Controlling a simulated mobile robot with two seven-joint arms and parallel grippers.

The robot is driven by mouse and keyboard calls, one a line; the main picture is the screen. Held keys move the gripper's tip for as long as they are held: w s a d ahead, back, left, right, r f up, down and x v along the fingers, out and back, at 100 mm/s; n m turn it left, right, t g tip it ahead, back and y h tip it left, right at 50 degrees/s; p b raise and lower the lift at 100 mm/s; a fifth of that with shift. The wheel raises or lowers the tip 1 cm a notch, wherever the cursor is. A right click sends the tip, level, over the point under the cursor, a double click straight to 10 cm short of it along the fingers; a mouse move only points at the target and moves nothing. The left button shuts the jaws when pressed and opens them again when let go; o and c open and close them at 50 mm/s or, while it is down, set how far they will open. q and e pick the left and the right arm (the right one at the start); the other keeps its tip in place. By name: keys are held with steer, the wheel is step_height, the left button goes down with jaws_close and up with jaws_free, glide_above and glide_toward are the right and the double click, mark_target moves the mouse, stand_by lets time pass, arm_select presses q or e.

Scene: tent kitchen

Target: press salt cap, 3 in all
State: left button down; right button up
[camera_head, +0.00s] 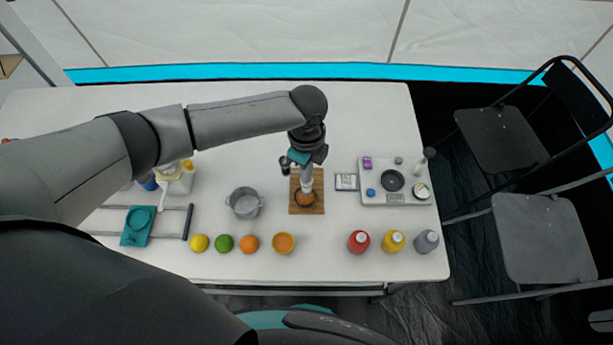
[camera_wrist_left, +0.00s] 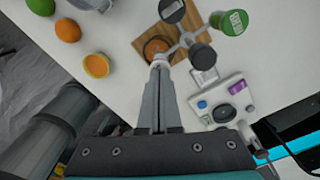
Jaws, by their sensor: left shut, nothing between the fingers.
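My left gripper (camera_head: 306,178) points down over the wooden board (camera_head: 319,207). Its fingers are shut and empty, and they show shut in the left wrist view (camera_wrist_left: 159,66). A round orange-brown item (camera_head: 304,199) sits on the board, partly hidden behind the gripper. In the left wrist view, pale parts and a dark round disc (camera_wrist_left: 202,54) stand close beside the fingertips over the board; I cannot tell whether they touch. A green-topped container (camera_wrist_left: 232,22) stands beyond the board. I cannot tell surely which part is the salt cap. My right gripper is not in view.
A metal pot (camera_head: 244,203) stands left of the board. A pale tray (camera_head: 412,199) with small items lies to the right. The back right tabletop is clear.

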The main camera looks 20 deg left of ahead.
arm_select(q)
steer(key=shift+f+b, duration=0.3)
steer(key=shift+f, duration=0.15)
stand_by(0.3)
steer(key=shift+r+p, duration=0.5)
steer(key=shift+p, duration=0.25)
step_height(320, 180, up, 6)
steer(key=p, duration=0.7)
stand_by(0.4)
